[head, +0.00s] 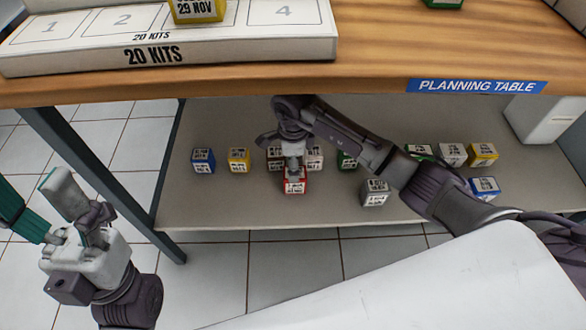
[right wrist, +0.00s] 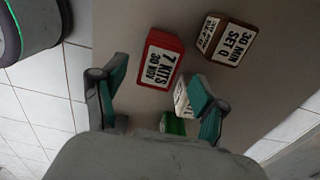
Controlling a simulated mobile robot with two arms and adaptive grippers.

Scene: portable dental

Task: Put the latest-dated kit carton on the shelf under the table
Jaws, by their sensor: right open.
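A red kit carton (head: 295,182) sits on the shelf (head: 240,205) under the table. It reads "7 KITS 30 NOV" in the right wrist view (right wrist: 160,60). My right gripper (head: 294,168) is low over the shelf at this carton; its open fingers (right wrist: 160,88) are on either side below the carton in the wrist view, with no clear grip. A yellow carton (head: 197,8) marked "29 NOV" stands on the numbered board on the tabletop, partly cut off. My left gripper (head: 78,215) is at lower left, away from the cartons; its opening is unclear.
The shelf also holds blue (head: 203,160), yellow (head: 238,160), brown (right wrist: 230,40), white (head: 452,154) and grey (head: 375,192) cartons. The "20 KITS" board (head: 200,48) is on the table (head: 370,72). A table leg (head: 95,175) stands at left. Shelf space is free at front left.

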